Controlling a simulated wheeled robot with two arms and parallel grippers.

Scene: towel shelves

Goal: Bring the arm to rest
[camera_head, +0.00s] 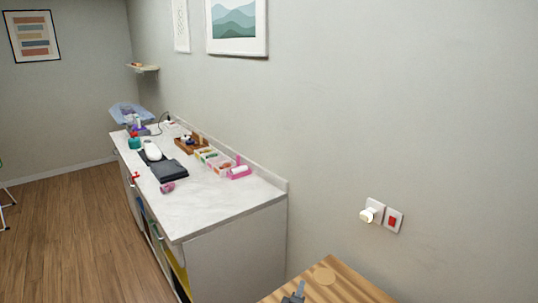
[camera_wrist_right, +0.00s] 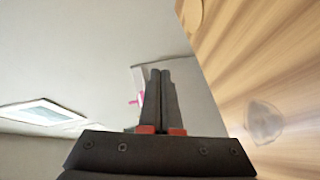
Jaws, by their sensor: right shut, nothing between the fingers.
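My right gripper (camera_head: 298,288) shows at the bottom edge of the head view, in front of the striped wooden surface (camera_head: 340,287). In the right wrist view its two dark fingers (camera_wrist_right: 160,73) are side by side and shut, with nothing between them. Most of my right arm is out of the head view. My left gripper is in neither view.
A white-topped counter (camera_head: 240,201) along the wall holds a dark folded cloth (camera_head: 168,171), a brown tray (camera_head: 188,146) and a pink box (camera_head: 240,172). The wooden floor (camera_head: 75,240) at left is largely clear.

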